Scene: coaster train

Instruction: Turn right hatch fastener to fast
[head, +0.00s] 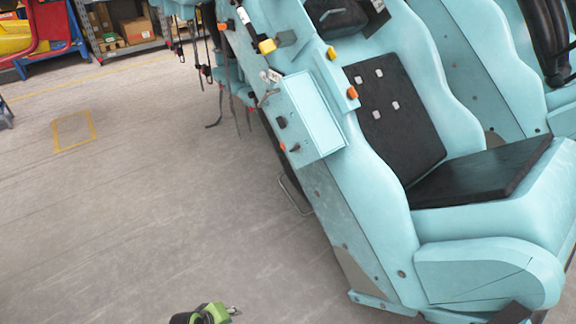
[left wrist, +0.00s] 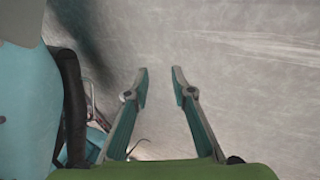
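A light-blue hatch-like panel (head: 312,115) is on the side of the teal coaster car, in the middle of the head view. Two small dark fittings, an upper one (head: 281,122) and a lower one (head: 294,148), are on its left edge. They are too small to tell which is the right hatch fastener or how it is turned. My left gripper (head: 235,310) is at the bottom edge of the head view, over the floor and well apart from the panel. In the left wrist view its two fingers (left wrist: 159,77) are spread with nothing between them. My right gripper is not in view.
The car's black-padded seat (head: 390,115) and teal side shell (head: 490,272) fill the right. A thin metal loop (head: 295,195) sticks out low from the car. Shelves with boxes (head: 125,30) stand at the back left. The grey floor (head: 130,210) at left is clear.

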